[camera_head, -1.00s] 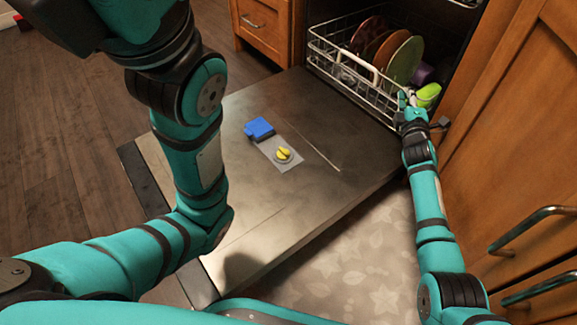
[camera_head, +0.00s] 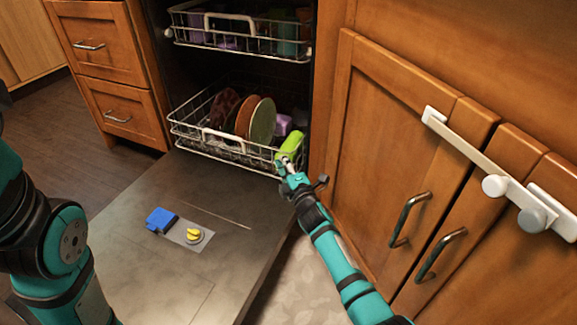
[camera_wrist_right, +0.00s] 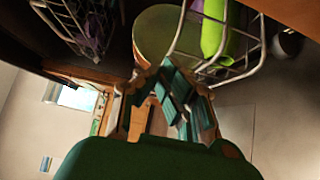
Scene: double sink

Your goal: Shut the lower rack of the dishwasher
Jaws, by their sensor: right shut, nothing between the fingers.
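The lower rack (camera_head: 207,149) of the dishwasher is a white wire basket. Its front reaches just past the opening, over the inner end of the lowered door (camera_head: 170,262). It holds upright plates, with a green plate (camera_head: 262,122) nearest the right, and a lime-green item (camera_head: 290,146) at its right front corner. My right gripper (camera_head: 285,165) is shut and empty at that right front corner. In the right wrist view the fingers (camera_wrist_right: 170,75) are close to the rack wires (camera_wrist_right: 188,35); contact is unclear. My left gripper is out of view.
An upper rack (camera_head: 240,39) with cups is above. Wooden cabinets with a white latch strap (camera_head: 490,165) flank the right; drawers (camera_head: 105,75) stand left.

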